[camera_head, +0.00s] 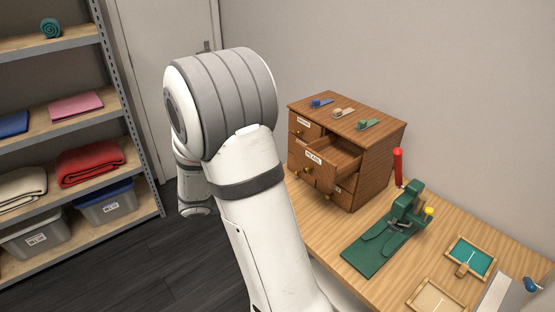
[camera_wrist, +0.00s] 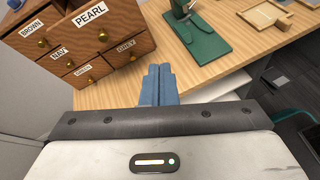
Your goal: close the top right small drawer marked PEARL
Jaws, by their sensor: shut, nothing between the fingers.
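The wooden drawer cabinet (camera_head: 370,168) stands on the table. Its top right small drawer marked PEARL (camera_head: 322,172) is pulled out, with its open inside showing. In the wrist view the PEARL drawer (camera_wrist: 84,26) shows its label and brass knob (camera_wrist: 103,36) at the upper left. My gripper (camera_wrist: 158,70) has its blue fingers together and empty. They appear below and to the right of the PEARL front in the wrist view, apart from it. In the head view my arm hides the gripper.
The drawer marked BROWN (camera_wrist: 32,30) is beside PEARL. Small coloured items, one a blue clip (camera_head: 321,103), lie on the cabinet top. A green press (camera_head: 385,238) and wooden frames (camera_head: 470,257) stand on the table (camera_head: 335,222). A shelf (camera_head: 75,105) is at the left.

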